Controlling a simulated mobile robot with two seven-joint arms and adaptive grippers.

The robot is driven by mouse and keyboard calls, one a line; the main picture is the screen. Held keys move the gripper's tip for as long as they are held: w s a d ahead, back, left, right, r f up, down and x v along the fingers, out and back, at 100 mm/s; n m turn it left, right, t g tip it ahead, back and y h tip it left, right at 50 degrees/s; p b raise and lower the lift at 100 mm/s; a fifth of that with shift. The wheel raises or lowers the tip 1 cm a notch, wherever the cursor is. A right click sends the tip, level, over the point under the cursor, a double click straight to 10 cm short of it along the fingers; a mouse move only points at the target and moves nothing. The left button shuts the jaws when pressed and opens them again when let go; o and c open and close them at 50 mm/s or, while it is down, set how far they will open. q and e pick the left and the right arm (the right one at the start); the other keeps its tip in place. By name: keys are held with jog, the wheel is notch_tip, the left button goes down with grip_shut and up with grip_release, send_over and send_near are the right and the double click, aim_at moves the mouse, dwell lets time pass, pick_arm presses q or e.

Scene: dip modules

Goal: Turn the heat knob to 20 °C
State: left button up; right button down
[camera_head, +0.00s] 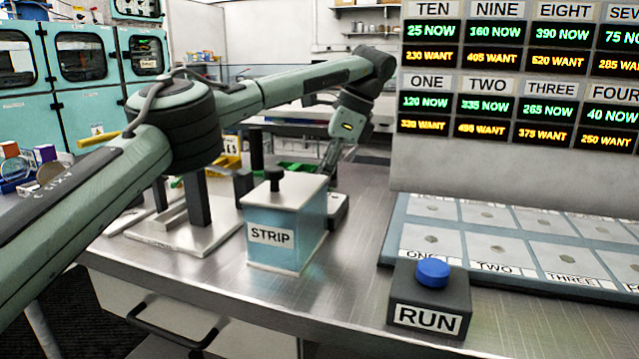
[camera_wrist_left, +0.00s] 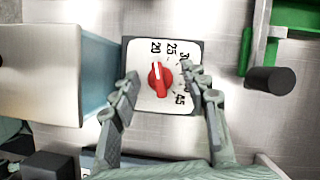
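The red heat knob (camera_wrist_left: 160,78) sits on a white dial plate (camera_wrist_left: 140,100) with a dark border, marked 20, 25, 30 and up to 45. Its white pointer line points up in the left wrist view, roughly at the 20 mark. My left gripper (camera_wrist_left: 161,86) is open, its fingers on either side of the knob with gaps showing. In the head view my left gripper (camera_head: 333,155) points down behind the STRIP box. Only the edge of the dial's dark base (camera_head: 338,212) shows there; the knob is hidden. My right gripper is in neither view.
The blue STRIP box (camera_head: 287,228) with a black top knob stands close beside the dial. A metal stand (camera_head: 180,238) is to its left. The RUN button box (camera_head: 430,300) and labelled module tray (camera_head: 392,243) are to the right. Green bins (camera_wrist_left: 292,14) lie near the gripper.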

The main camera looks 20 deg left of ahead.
pick_arm(q)
jog(key=v, duration=0.7)
jog(key=shift+r, duration=0.25)
jog(key=shift+d, duration=0.15)
